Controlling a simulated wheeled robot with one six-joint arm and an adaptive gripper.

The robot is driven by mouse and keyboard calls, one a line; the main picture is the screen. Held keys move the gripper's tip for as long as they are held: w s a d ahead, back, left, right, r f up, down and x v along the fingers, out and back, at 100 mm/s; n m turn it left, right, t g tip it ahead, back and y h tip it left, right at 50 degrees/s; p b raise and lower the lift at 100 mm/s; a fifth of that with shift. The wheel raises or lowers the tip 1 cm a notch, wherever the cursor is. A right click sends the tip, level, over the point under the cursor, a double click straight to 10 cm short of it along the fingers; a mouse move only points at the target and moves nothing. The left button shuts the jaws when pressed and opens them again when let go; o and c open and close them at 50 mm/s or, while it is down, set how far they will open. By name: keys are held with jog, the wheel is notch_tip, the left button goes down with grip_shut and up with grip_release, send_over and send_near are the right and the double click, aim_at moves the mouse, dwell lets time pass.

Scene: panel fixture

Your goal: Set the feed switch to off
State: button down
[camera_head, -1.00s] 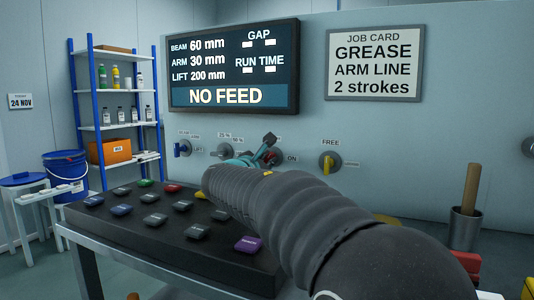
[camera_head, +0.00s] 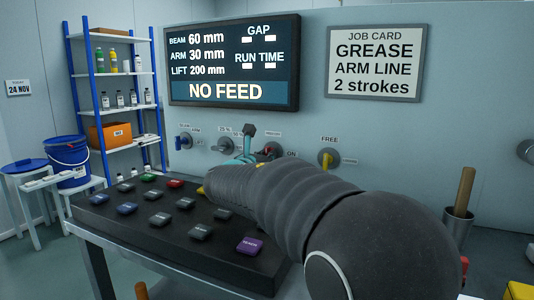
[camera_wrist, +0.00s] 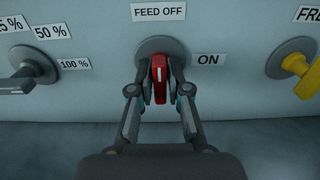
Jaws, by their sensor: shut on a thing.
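The feed switch is a red handle (camera_wrist: 159,88) on a round grey base on the panel. In the wrist view the handle stands upright, with its white line up towards the "FEED OFF" label (camera_wrist: 159,12). The "ON" label (camera_wrist: 209,59) is to its right. My gripper (camera_wrist: 160,76) is shut on the red handle, one finger on each side. In the head view a little red of the switch (camera_head: 272,149) shows beside my gripper, and my arm hides much around it. The display (camera_head: 233,62) reads "NO FEED".
To the left is the percent selector (camera_wrist: 34,66), and to the right the yellow FREE knob (camera_wrist: 299,66). A dark button console (camera_head: 110,212) stands in front of the panel. A metal cup (camera_head: 457,226) with a wooden handle is at the right.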

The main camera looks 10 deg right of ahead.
dwell(0.4)
jog(key=c, duration=1.2)
grip_release()
jog(key=v, duration=1.2)
